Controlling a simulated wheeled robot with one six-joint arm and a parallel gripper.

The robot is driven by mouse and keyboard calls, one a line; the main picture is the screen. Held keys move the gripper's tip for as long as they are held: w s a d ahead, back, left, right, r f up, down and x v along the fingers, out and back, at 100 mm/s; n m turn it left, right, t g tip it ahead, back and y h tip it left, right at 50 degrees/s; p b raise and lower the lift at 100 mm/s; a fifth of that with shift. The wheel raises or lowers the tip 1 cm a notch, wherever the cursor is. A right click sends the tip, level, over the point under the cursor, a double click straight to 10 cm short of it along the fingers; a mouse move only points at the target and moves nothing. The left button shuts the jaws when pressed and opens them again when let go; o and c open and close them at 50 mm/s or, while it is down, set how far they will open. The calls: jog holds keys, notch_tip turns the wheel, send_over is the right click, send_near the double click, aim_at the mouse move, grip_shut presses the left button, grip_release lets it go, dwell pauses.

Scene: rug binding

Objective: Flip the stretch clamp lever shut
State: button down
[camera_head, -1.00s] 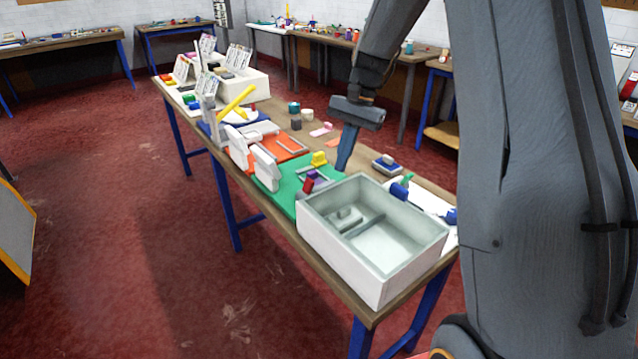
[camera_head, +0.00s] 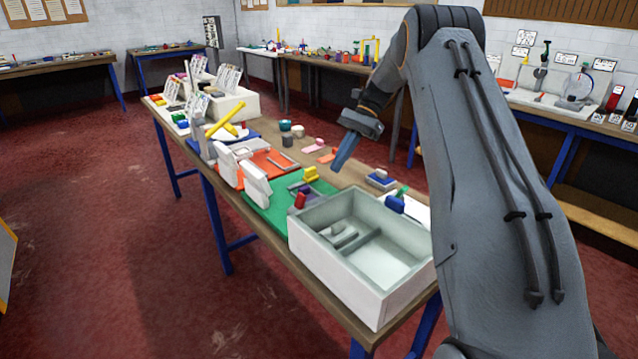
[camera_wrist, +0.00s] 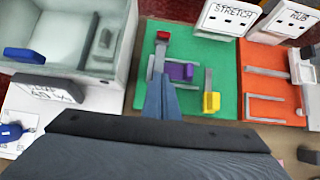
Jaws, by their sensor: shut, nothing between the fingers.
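The stretch station is a green mat (camera_head: 268,215) with a white "STRETCH" sign (camera_wrist: 229,17), which also shows in the head view (camera_head: 256,186). On the mat is a grey clamp lever with a red end (camera_wrist: 163,36); that red end also shows in the head view (camera_head: 301,200). A purple block (camera_wrist: 180,71) sits beside the lever, and a yellow block (camera_wrist: 211,102) stands on a grey bar. My gripper (camera_head: 338,167) is shut and empty, apart from the mat in the head view. In the wrist view its fingertips (camera_wrist: 161,78) overlap the lever's near part; contact cannot be told.
A white open bin (camera_head: 345,276) with grey pieces inside stands at the table's near end. An orange mat (camera_wrist: 270,92) with its own sign lies beside the green one. A blue piece (camera_head: 381,178) and a white card (camera_wrist: 45,88) lie near the bin.

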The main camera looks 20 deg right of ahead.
aim_at(299, 204)
jog(key=p+x, duration=0.4)
jog(key=x, duration=0.6)
jog(key=shift+s+a+r, duration=0.1)
jog(key=shift+a+r, duration=0.05)
jog(key=shift+s+a+r+p, duration=0.2)
jog(key=shift+a+r+p, duration=0.15)
jog(key=shift+a, duration=0.1)
jog(key=shift+s+a+r+p, duration=0.25)
jog(key=shift+a+r, duration=0.1)
jog(key=shift+a, duration=0.1)
jog(key=shift+s+a+r+p, duration=0.15)
jog(key=shift+a+p, duration=0.15)
jog(key=shift+a, duration=0.3)
jog(key=shift+r, duration=0.1)
jog(key=shift+a+r+h, duration=0.1)
jog(key=shift+a+h, duration=0.05)
jog(key=shift+h, duration=0.15)
